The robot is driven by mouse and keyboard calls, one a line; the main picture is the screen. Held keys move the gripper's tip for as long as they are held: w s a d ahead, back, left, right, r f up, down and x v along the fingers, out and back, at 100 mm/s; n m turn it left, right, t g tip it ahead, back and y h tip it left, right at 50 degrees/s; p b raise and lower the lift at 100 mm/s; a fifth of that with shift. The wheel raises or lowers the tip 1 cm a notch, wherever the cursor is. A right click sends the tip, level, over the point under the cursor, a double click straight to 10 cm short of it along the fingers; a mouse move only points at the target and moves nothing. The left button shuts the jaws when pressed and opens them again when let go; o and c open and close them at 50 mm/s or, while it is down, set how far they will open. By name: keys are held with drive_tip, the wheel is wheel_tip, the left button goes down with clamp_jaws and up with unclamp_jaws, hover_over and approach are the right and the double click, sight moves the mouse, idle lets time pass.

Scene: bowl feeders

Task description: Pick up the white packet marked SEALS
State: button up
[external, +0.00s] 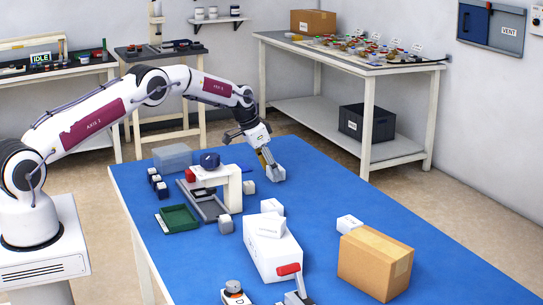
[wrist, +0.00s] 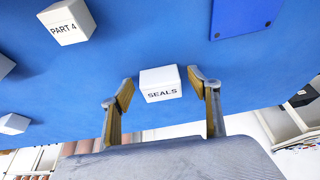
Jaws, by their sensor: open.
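The white packet marked SEALS (wrist: 160,86) is a small box with dark lettering on its near face in the wrist view. It rests on the blue table. My gripper (wrist: 160,78) is open, with one yellow-padded finger on each side of the packet and a gap visible at both sides. In the external view my gripper (external: 266,158) points down near the table's far edge. A whitish block (external: 277,174) shows at its fingertips there; its lettering cannot be read in that view.
A white box marked PART 4 (wrist: 68,22) stands apart at upper left in the wrist view. A white press-like fixture (external: 215,177), green tray (external: 178,219), large white box (external: 272,255) and cardboard box (external: 375,265) stand on the table (external: 330,190). Its right side is mostly clear.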

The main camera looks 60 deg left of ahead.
drive_tip(key=c, duration=1.2)
drive_tip(key=shift+r, duration=0.15)
drive_tip(key=shift+r, duration=1.5)
drive_tip(key=shift+s+r, duration=0.1)
drive_tip(key=shift+r, duration=0.1)
drive_tip(key=shift+s+a, duration=0.2)
drive_tip(key=shift+s, duration=2.75)
drive_tip(key=shift+s+a, duration=0.2)
drive_tip(key=shift+s, duration=2.75)
drive_tip(key=shift+s+a, duration=0.2)
drive_tip(key=shift+s, duration=2.75)
